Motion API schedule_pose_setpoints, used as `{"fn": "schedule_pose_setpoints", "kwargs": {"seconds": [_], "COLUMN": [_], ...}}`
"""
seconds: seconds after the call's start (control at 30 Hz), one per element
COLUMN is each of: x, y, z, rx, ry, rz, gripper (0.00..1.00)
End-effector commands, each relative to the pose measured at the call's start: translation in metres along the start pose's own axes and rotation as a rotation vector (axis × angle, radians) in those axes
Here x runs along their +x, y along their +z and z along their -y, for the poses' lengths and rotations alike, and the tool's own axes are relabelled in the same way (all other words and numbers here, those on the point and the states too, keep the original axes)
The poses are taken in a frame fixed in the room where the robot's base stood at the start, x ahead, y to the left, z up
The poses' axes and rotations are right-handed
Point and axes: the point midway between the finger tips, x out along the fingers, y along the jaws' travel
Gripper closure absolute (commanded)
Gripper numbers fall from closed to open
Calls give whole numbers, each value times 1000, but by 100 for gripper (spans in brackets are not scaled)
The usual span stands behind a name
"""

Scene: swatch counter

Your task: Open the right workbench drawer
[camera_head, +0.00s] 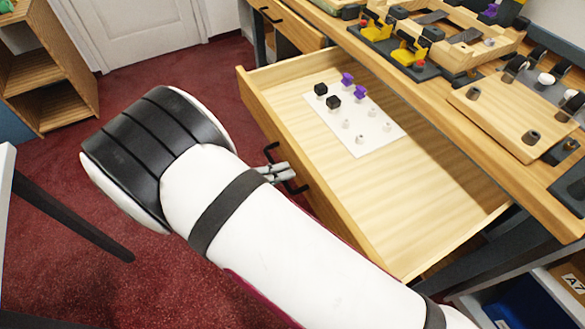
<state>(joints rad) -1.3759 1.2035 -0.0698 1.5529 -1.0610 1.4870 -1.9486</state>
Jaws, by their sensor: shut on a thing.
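The right workbench drawer (440,185) is pulled well out from under the bench top, and its wooden inside shows. Its black bar handle (294,188) is on the front panel, facing left. My gripper (276,172) is at this handle, with its grey fingers shut on the middle of the bar. My white arm hides part of the drawer front and the wrist side of the gripper. A white sheet (352,138) lies in the drawer with black, purple and pale small pieces on it.
Another drawer (285,28) with a black handle is shut at the upper left. The workbench top (440,90) carries yellow and black fixtures and wooden boards. A wooden shelf (38,75) stands at the far left.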

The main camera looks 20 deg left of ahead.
Motion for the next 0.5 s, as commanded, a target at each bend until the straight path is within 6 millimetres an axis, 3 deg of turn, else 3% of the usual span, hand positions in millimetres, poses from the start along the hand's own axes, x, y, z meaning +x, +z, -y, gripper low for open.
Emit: {"fn": "schedule_pose_setpoints", "kwargs": {"seconds": [0.5], "x": [-7], "y": [0], "z": [-3], "rx": [-1], "ry": [3], "rz": [-1], "gripper": [100]}}
